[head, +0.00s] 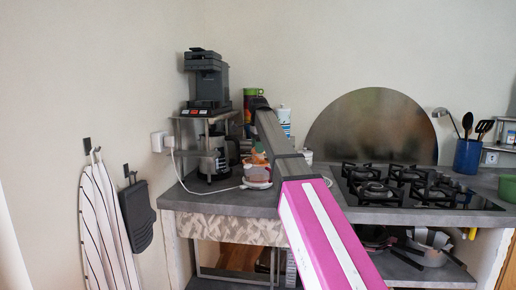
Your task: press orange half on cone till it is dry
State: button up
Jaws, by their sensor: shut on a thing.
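A small electric citrus juicer (257,174), pale with a dark band, stands on the grey counter left of my arm. Orange colour shows at its top, where the orange half (259,158) is over the cone. The cone itself is hidden. My arm reaches up from the lower right and bends down at its dark far end. My gripper (258,150) is small and mostly hidden there, shut on the orange half right above the juicer. I cannot tell how firmly the half touches the cone, or whether juice runs.
A black coffee machine (207,80) stands on a metal rack (219,136) to the left, with a kettle (213,158) below. A green and red flask (250,96) is behind my arm. A gas hob (405,187) fills the right. A white cord (195,190) lies along the counter.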

jog(key=shift+r, duration=3.4)
